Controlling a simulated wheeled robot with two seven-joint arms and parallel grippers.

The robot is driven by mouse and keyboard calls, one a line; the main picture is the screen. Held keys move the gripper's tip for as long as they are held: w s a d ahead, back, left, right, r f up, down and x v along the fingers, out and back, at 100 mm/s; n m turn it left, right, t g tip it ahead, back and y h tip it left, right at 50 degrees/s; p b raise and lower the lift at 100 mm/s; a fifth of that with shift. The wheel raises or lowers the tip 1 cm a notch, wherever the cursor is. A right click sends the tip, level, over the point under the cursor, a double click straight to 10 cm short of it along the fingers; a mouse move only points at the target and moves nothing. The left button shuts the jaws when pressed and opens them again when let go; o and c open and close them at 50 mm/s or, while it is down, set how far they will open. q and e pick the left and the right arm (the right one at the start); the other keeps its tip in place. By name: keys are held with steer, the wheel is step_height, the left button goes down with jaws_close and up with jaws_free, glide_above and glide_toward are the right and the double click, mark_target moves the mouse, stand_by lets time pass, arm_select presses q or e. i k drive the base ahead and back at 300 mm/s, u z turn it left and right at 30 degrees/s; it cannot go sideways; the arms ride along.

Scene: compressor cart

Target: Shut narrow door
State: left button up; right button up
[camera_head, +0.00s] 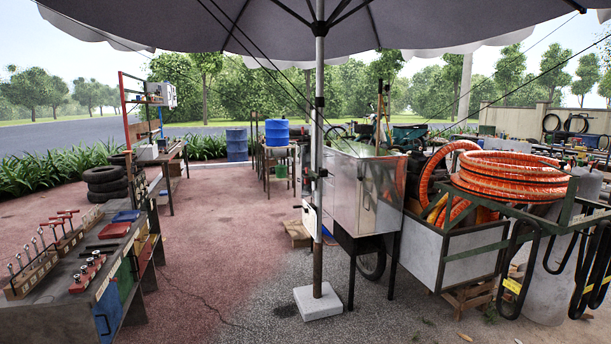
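A grey metal box cart (345,195) on dark legs stands right of centre, partly behind an umbrella pole. A small pale panel (309,219) with dark edges sticks out at the cart's left side, just by the pole. It may be the narrow door standing open, but the pole covers part of it and I cannot tell for sure. The cart's right-hand face (381,195) looks reflective, and its details are too small to read. Neither of my grippers is in view.
The umbrella pole (319,150) rises from a white block (318,301) in front of the cart. A tool bench (60,300) stands at left. A metal bin (455,258) with orange hose coils (512,170) stands at right. The reddish ground (225,235) between is clear.

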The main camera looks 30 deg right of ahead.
mark_target(304, 158)
steer(key=k, duration=1.65)
steer(key=z, duration=0.3)
steer(key=i, duration=8.55)
steer(key=z, duration=1.65)
